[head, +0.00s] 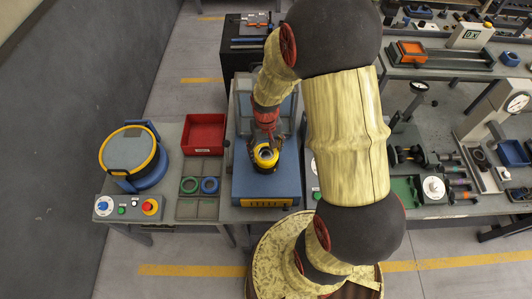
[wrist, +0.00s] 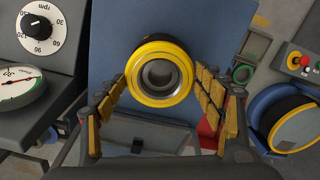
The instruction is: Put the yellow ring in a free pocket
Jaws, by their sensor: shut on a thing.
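The yellow ring (head: 266,154) is at the blue press base (head: 280,188), around a dark round part with a grey bore. It also shows in the wrist view (wrist: 160,92), with my gripper's fingers (wrist: 163,97) on either side of its edge. My gripper (head: 264,145) is shut on the yellow ring from above. Whether the ring is lifted off the part below it, I cannot tell. The pocket tray (head: 198,198) lies to the left of the blue base.
A red bin (head: 204,134) stands behind the tray. A round yellow-rimmed device (head: 129,149) and a button box (head: 129,207) stand at the left. My arm hides part of the bench right of the press. A crowded bench with gauges (head: 435,188) lies further right.

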